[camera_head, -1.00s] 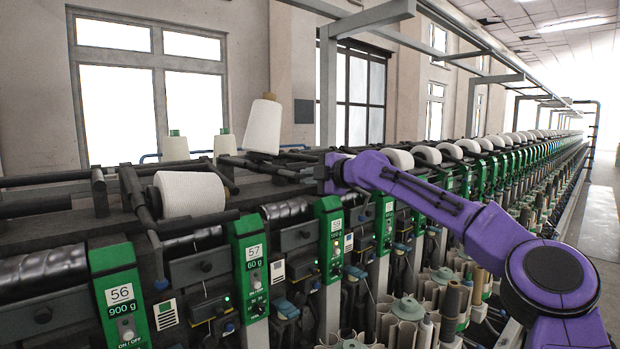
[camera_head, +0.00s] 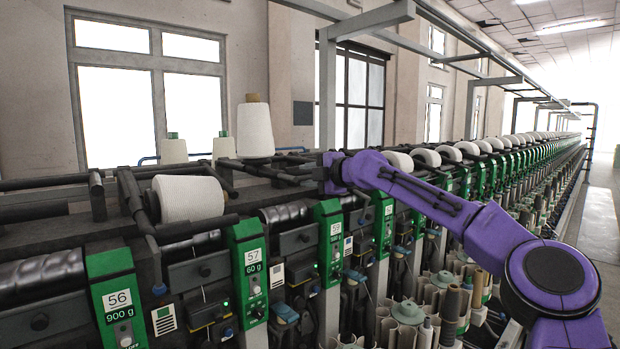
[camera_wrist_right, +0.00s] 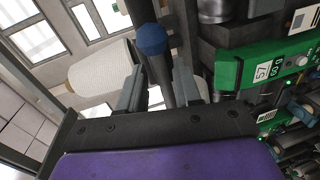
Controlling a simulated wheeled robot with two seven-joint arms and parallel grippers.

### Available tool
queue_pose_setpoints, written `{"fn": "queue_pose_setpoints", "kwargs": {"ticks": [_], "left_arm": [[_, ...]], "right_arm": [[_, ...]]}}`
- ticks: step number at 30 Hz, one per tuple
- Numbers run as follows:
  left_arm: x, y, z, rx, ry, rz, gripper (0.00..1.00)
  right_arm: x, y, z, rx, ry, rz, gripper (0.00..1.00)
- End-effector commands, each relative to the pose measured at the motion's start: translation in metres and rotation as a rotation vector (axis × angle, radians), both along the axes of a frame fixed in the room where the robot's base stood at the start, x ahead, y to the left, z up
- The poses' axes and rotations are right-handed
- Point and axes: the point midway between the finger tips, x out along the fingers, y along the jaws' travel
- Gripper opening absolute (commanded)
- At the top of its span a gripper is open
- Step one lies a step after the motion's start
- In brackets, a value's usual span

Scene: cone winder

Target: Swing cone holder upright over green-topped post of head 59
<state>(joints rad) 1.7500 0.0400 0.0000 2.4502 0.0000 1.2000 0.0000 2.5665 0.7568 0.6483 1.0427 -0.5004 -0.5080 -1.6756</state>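My right gripper (camera_wrist_right: 158,85) has a finger on each side of a dark bar with a blue end (camera_wrist_right: 152,40), and looks shut on this handle of the cone holder. In the head view its fingers are largely hidden at the end of my purple arm. The white cone (camera_head: 256,130) with a tan tube top stands practically upright above the dark rail, left of my wrist. It also shows in the right wrist view (camera_wrist_right: 100,66). The green panel of head 59 (camera_head: 331,240) is below my wrist. Its green-topped post cannot be made out. My left gripper is not in view.
Two green-topped white shapes (camera_head: 173,149) (camera_head: 223,147) stand behind the rail. Another cone (camera_head: 190,198) lies in the holder near head 57 (camera_head: 250,268). More cones (camera_head: 399,161) line the machine to the right. Dark bars crowd the rail.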

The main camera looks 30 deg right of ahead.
Motion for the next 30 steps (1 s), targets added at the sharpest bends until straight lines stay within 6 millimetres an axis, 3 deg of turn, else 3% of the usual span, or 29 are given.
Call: {"fn": "queue_pose_setpoints", "kwargs": {"ticks": [8, 11, 21, 30], "left_arm": [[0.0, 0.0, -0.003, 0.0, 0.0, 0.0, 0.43], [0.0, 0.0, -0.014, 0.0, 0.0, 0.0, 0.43], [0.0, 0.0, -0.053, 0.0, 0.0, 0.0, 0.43], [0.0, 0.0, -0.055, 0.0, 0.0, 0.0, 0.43]], "right_arm": [[-0.002, 0.0, -0.005, -0.005, 0.008, 0.002, 0.33], [-0.014, -0.002, -0.005, -0.004, 0.004, 0.003, 0.33], [-0.083, -0.015, 0.007, -0.004, 0.007, 0.002, 0.33], [-0.096, -0.018, 0.013, -0.003, 0.012, 0.001, 0.33]]}}
